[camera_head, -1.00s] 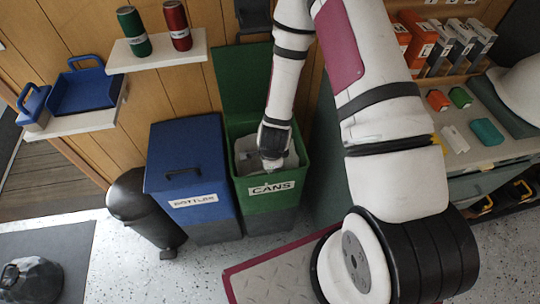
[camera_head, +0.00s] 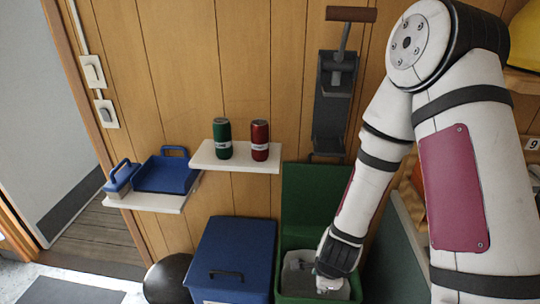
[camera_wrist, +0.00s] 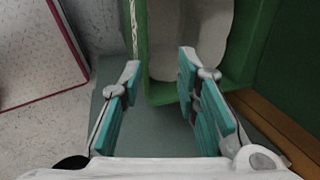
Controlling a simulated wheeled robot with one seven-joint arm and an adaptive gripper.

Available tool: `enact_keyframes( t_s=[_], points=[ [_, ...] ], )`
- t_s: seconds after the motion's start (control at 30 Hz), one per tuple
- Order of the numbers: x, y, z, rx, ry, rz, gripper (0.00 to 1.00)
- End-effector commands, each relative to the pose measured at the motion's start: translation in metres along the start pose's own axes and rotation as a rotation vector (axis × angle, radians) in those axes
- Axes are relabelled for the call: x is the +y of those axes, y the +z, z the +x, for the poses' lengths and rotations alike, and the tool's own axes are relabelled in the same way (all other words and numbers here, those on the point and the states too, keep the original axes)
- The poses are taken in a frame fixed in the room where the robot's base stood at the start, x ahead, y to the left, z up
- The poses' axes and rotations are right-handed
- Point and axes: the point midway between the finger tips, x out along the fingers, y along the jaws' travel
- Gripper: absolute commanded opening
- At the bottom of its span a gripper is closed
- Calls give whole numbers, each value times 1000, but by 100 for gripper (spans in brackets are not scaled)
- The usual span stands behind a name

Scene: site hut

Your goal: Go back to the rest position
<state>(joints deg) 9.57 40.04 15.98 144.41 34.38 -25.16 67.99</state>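My arm reaches down to the open green bin (camera_head: 318,205) in the head view, and the end with my gripper (camera_head: 328,286) is at the bin's mouth. The fingers are largely hidden there. In the wrist view my gripper (camera_wrist: 161,66) has its two teal-padded fingers spread apart with nothing between them. The green bin's rim (camera_wrist: 165,95) and pale grey liner (camera_wrist: 190,40) lie beyond the fingertips. I cannot tell whether the fingers touch the bin.
A blue lidded bin (camera_head: 232,255) stands left of the green one. Above is a white shelf (camera_head: 232,165) with a green can (camera_head: 222,138) and a red can (camera_head: 260,140). A blue dustpan (camera_head: 168,174) sits on a lower left shelf. A dark wall-mounted holder (camera_head: 333,105) hangs above the green bin.

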Motion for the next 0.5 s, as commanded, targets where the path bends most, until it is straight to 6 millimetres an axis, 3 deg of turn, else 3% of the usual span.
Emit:
enact_keyframes(
  t_s=[0.17,0.5],
  points=[
    [-18,6,-23,-30,-25,-98,30],
    [-58,23,-129,-112,-105,-568,30]
  ],
)
